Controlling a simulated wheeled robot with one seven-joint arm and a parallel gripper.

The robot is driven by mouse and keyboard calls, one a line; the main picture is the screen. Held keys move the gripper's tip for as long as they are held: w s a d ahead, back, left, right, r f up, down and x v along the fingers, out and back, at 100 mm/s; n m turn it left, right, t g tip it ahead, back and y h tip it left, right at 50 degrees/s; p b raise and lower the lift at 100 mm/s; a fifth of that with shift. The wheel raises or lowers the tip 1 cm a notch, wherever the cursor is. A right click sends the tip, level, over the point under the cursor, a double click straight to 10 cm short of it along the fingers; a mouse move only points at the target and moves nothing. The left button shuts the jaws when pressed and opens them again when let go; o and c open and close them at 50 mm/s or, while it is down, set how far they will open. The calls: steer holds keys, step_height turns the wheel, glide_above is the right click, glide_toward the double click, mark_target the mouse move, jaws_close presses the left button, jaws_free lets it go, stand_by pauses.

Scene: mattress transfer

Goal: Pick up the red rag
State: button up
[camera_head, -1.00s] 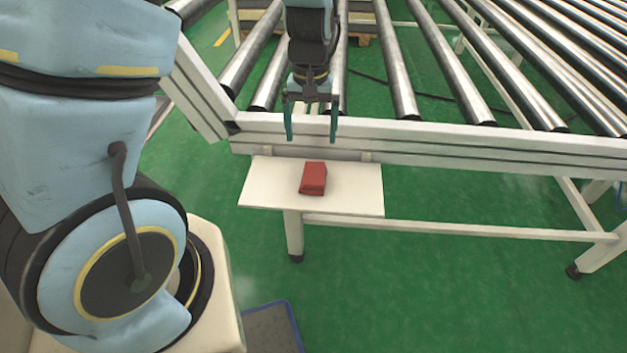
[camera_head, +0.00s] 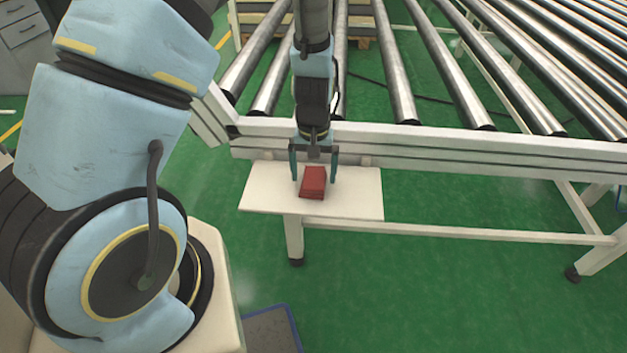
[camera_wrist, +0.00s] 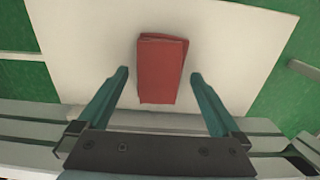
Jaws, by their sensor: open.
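The red rag (camera_head: 313,184) is a folded block lying on a small white shelf (camera_head: 354,194) at the side of the roller conveyor. My gripper (camera_head: 314,180) is open, with its two teal fingers pointing down, one to each side of the rag in the head view. In the wrist view the rag (camera_wrist: 162,69) lies between and just beyond the fingertips of my gripper (camera_wrist: 158,76), with a gap on both sides. The fingers do not appear to touch it. I cannot tell the exact height of the fingertips above the shelf.
The conveyor's pale side rail (camera_head: 440,143) runs right behind the shelf, and metal rollers (camera_head: 400,75) lie beyond it. The shelf around the rag is bare. A dark mat with a blue edge (camera_head: 270,330) lies on the green floor.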

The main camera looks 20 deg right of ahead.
mark_target(313, 176)
steer(key=shift+f, duration=0.1)
steer(key=c, duration=1.4)
step_height(313, 176, up, 10)
steer(key=shift+r, duration=0.1)
steer(key=shift+c, duration=0.2)
